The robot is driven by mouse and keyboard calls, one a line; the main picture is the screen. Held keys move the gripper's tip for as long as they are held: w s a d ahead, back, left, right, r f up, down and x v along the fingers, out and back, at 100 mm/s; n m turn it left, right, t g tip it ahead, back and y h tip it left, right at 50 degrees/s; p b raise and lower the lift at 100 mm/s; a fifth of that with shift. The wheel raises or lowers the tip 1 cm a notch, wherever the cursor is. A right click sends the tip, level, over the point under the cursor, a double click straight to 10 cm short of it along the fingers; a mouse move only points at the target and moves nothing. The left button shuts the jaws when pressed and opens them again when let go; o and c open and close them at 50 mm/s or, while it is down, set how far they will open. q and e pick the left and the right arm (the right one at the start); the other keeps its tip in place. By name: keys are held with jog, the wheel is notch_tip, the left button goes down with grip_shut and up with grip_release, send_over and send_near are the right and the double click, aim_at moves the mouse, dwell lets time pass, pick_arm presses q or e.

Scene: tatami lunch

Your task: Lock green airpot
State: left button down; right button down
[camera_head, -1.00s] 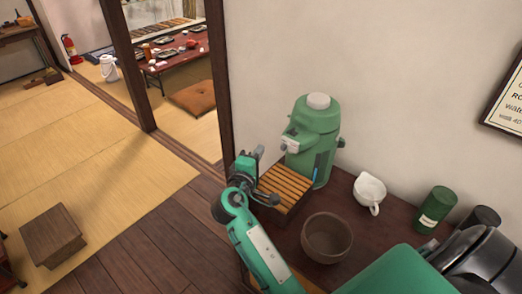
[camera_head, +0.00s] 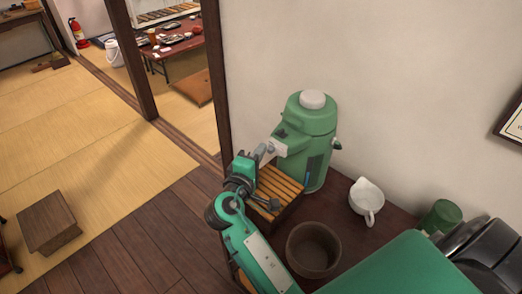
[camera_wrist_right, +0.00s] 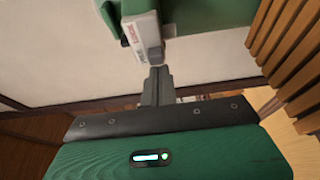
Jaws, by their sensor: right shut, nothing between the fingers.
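The green airpot (camera_head: 309,130) stands upright against the wall on the dark counter, with a white round knob (camera_head: 312,99) on top. Its pale spout block (camera_head: 275,148) sticks out to the left. My right gripper (camera_head: 264,153) is shut and empty, its tips close to the spout block. In the right wrist view the shut fingers (camera_wrist_right: 157,73) point at the lower end of the spout block (camera_wrist_right: 143,30). I cannot tell whether they touch. The green airpot body (camera_wrist_right: 205,15) fills the top there. My left gripper is not in view.
A slatted wooden drip tray (camera_head: 279,187) lies under the spout, close below my right gripper. A brown bowl (camera_head: 313,250), a white spouted cup (camera_head: 367,199) and a green canister (camera_head: 441,216) stand on the counter (camera_head: 345,228). A low wooden stool (camera_head: 47,222) is on the left.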

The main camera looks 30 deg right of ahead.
aim_at(272, 152)
jog(key=s, duration=0.1)
jog(key=s+d, duration=0.1)
jog(key=shift+s+p, duration=0.3)
jog(key=shift+s, duration=0.1)
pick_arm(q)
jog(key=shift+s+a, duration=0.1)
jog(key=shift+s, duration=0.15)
